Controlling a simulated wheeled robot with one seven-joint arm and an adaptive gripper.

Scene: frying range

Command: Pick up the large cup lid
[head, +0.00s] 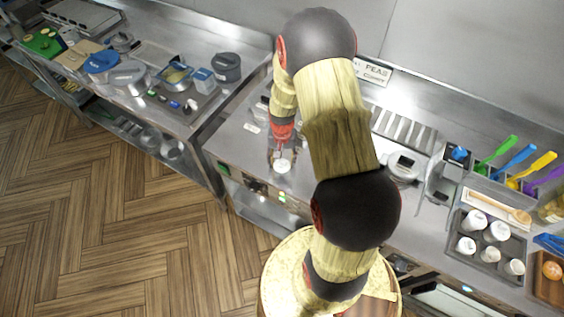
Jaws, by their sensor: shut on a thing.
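My gripper (281,149) points down over the steel counter (240,150), left of my arm. It is shut on a small white round thing (282,166) at its fingertips, which looks like the large cup lid. The fingers are small in the view, and the exact grip on the rim is hard to see. I cannot tell whether the lid touches the counter or is just above it.
My arm hides the middle of the counter. A dark tray (486,256) with several white cups is at right, near colored-handled utensils (520,160). Left, a second counter holds a grey lidded pot (227,66) and a blue-lidded container (101,62). Wood floor lies open at left.

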